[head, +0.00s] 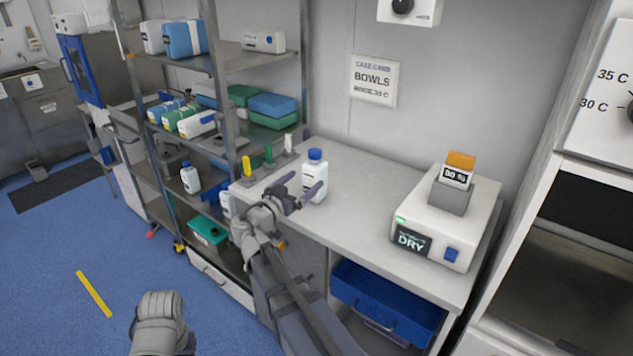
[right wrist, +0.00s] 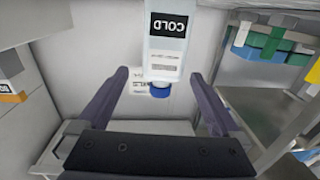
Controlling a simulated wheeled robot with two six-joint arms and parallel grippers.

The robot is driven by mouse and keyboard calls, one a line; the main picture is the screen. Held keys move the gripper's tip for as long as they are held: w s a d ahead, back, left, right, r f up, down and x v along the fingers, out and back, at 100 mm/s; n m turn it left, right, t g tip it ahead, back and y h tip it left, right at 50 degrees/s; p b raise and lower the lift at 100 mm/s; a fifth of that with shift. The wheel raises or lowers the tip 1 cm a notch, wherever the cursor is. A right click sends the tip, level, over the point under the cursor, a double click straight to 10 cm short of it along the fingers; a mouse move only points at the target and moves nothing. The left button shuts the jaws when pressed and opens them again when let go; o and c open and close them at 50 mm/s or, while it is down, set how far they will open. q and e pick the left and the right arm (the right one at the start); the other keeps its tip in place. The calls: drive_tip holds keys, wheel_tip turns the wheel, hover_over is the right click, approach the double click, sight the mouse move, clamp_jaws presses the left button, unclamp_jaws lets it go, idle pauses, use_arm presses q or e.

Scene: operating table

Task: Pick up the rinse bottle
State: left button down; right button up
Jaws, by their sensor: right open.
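A white bottle with a blue cap (head: 315,180), which I take as the rinse bottle, stands upright on the left part of the counter. In the right wrist view the bottle (right wrist: 166,55) appears upside down with a black "COLD" label. My right gripper (head: 299,186) is open at the bottle, its two fingers spread and nothing held. In the right wrist view the right gripper (right wrist: 160,75) has the blue cap between its fingers in the picture; I see no clear contact. Only a grey part of my left arm shows at the bottom of the head view; its gripper is out of sight.
A warmer box with a "DRY" display (head: 440,225) stands on the counter's right. Yellow, green and white markers (head: 268,158) stand left of the bottle. A metal shelf rack (head: 222,60) holds packs and another white bottle (head: 190,178). A blue bin (head: 385,300) sits below the counter.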

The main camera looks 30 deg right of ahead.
sight(315, 171)
drive_tip(key=shift+w+f+x, duration=0.1)
drive_tip(key=shift+w+x, duration=0.05)
drive_tip(key=shift+x, duration=1.75)
drive_tip(key=shift+w+f+x, duration=0.1)
drive_tip(key=shift+f+x, duration=0.05)
drive_tip(key=shift+x, duration=1.75)
drive_tip(key=shift+a, duration=0.2)
clamp_jaws()
